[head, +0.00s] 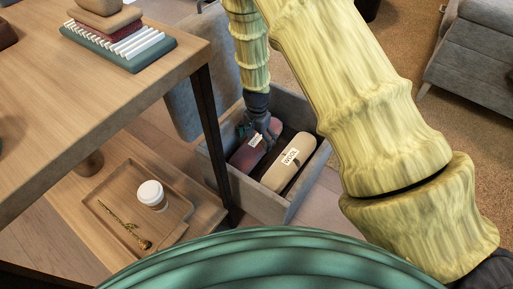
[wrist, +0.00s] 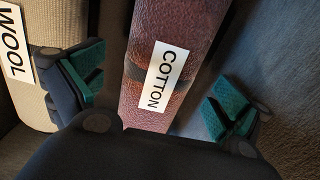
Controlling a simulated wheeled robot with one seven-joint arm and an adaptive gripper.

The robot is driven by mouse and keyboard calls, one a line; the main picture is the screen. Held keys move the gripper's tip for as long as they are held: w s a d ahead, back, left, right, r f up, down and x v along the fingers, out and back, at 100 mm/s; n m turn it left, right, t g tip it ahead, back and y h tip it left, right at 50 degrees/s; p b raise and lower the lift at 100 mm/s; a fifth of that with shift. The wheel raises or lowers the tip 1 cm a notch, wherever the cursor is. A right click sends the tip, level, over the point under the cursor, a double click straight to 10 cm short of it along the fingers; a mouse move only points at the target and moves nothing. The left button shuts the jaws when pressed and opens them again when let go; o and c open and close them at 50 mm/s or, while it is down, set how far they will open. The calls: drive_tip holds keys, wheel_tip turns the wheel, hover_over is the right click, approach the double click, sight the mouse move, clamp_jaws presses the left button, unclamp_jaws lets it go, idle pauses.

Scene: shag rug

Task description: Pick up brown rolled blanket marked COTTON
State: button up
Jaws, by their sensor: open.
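The brown rolled blanket (head: 243,158) with a white label lies in a grey open box (head: 312,182), on its left side. In the wrist view the blanket (wrist: 185,30) is reddish brown, with a dark band and the label COTTON. My gripper (head: 262,132) reaches down into the box over the blanket's far part. In the wrist view my gripper (wrist: 158,90) is open, with one green-padded finger on each side of the blanket. Gaps show between the pads and the blanket; contact cannot be seen. My gripper hides part of the blanket in the head view.
A beige roll marked WOOL (head: 290,163) lies right beside the blanket; it also shows close to the left finger in the wrist view (wrist: 42,22). A wooden table (head: 110,110) stands left of the box. A tray (head: 105,218) with a white-lidded cup (head: 151,195) is lower left.

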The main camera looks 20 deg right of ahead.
wheel_tip(320, 180, down, 5)
drive_tip(key=shift+f+b, duration=0.1)
drive_tip(key=shift+b, duration=1)
drive_tip(key=c, duration=1.5)
drive_tip(key=shift+r, duration=0.3)
